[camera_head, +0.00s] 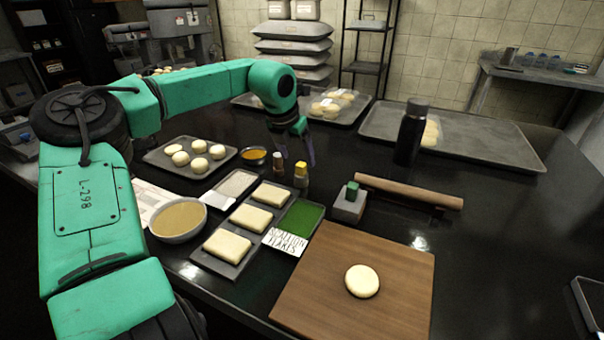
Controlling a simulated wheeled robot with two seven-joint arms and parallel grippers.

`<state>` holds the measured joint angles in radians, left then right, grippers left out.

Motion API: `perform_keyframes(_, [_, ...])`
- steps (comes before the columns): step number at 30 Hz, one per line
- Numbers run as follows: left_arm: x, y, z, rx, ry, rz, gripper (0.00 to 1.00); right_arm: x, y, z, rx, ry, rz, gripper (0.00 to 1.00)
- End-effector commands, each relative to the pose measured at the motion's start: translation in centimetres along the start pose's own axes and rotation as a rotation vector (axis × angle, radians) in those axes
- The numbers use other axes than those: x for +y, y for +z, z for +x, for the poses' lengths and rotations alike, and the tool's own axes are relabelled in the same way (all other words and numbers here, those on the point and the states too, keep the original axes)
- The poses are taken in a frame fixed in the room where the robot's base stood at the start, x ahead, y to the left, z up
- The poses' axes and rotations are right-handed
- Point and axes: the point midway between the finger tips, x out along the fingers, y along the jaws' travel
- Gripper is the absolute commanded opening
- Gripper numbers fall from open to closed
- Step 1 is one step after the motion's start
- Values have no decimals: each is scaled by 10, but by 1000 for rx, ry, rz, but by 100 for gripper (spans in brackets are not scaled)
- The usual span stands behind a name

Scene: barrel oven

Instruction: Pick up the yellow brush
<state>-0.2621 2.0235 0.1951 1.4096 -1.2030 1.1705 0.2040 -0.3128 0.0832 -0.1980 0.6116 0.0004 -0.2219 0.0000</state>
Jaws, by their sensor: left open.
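A small upright object with a yellow top (301,171) and a darker lower part stands on the black table near the middle; it appears to be the yellow brush. A similar small object with a reddish-brown top (279,163) stands just left of it. My left gripper (293,152) reaches in from the upper left and points down, just behind and above these two. Its jaws are open, with a dark finger visible on the right side. Nothing shows between the fingers. My right gripper is out of view.
Around are a small bowl of orange liquid (254,156), a dough tray (160,158), a larger bowl (178,220), a tray of green flakes (300,217), a grey block with green top (349,203), a rolling pin (410,192), a black bottle (410,135) and a wooden board (400,300).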

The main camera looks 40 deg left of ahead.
Motion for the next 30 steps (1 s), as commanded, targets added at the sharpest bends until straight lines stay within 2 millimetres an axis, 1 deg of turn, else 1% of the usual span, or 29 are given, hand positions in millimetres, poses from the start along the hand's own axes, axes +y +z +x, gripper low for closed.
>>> perform_keyframes(1, [0,0,7,2,0,0,83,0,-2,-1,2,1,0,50])
perform_keyframes(5, [0,-1,23,2,1,0,83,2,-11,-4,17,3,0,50])
perform_keyframes(7, [1,-2,37,5,2,0,83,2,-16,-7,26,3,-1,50])
perform_keyframes(10, [1,-2,55,3,2,0,83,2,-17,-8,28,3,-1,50])
perform_keyframes(13, [0,-1,64,-1,0,-1,83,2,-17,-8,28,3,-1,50])
perform_keyframes(18, [0,-1,64,-2,0,-1,83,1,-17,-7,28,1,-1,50])
perform_keyframes(19, [0,-1,64,-2,0,0,79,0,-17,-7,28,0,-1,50])
perform_keyframes(20, [0,-1,64,-2,0,0,67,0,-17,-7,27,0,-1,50])
perform_keyframes(21, [0,-1,64,-2,0,0,52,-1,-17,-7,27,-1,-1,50])
perform_keyframes(23, [0,-1,64,-2,0,0,29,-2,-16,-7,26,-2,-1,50])
perform_keyframes(24, [0,-1,64,-2,0,0,14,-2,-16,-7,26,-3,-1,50])
perform_keyframes(25, [0,-1,64,-2,0,0,2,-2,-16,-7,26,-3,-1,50])
perform_keyframes(26, [0,-1,64,-2,0,0,0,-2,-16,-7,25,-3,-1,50])
perform_keyframes(30, [0,-1,64,-2,0,-1,0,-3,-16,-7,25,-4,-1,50])
